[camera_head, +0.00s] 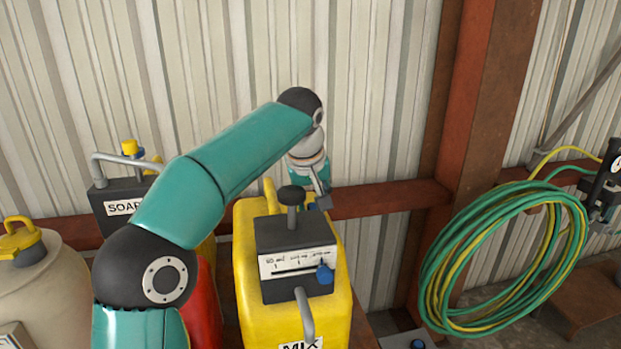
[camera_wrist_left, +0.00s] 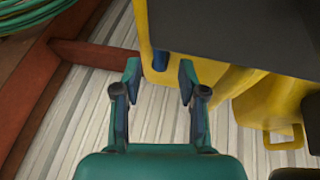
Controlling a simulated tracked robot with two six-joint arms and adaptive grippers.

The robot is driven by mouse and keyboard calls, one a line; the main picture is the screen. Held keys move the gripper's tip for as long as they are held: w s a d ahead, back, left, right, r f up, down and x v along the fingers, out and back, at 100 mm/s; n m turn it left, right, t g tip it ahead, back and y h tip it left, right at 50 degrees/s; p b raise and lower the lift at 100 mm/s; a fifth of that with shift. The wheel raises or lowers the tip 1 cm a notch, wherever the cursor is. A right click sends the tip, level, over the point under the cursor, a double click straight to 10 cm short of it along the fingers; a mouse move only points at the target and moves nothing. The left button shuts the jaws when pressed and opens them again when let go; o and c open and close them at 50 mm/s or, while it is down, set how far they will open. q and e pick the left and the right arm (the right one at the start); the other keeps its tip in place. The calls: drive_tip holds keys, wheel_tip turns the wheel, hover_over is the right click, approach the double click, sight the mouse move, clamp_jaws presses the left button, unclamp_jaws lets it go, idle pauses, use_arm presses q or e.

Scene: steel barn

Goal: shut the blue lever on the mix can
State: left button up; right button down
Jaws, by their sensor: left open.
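The yellow mix can (camera_head: 248,262) stands in the middle of the head view, with a dark grey block on top and a MIX label. A blue knob (camera_head: 325,273) sits at the right of the block's white scale. A small blue part, seemingly the blue lever (camera_head: 313,206), shows at the block's far right corner, partly hidden. It seems to be the blue part in the left wrist view (camera_wrist_left: 160,60). My left gripper (camera_head: 321,190) is behind the can's far edge. In the wrist view its open fingers (camera_wrist_left: 160,82) stand either side of the blue part; contact is unclear. My right gripper is out of view.
A SOAP can (camera_head: 124,207) with a grey handle stands left, partly behind my arm. A beige tank (camera_head: 45,275) is at far left. A green and yellow hose coil (camera_head: 432,262) hangs right of the rusty post (camera_head: 463,110). Corrugated wall (camera_head: 375,80) closes the back.

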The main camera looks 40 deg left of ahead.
use_arm(q)
drive_tip(key=v, duration=0.8)
drive_tip(key=shift+r, duration=0.2)
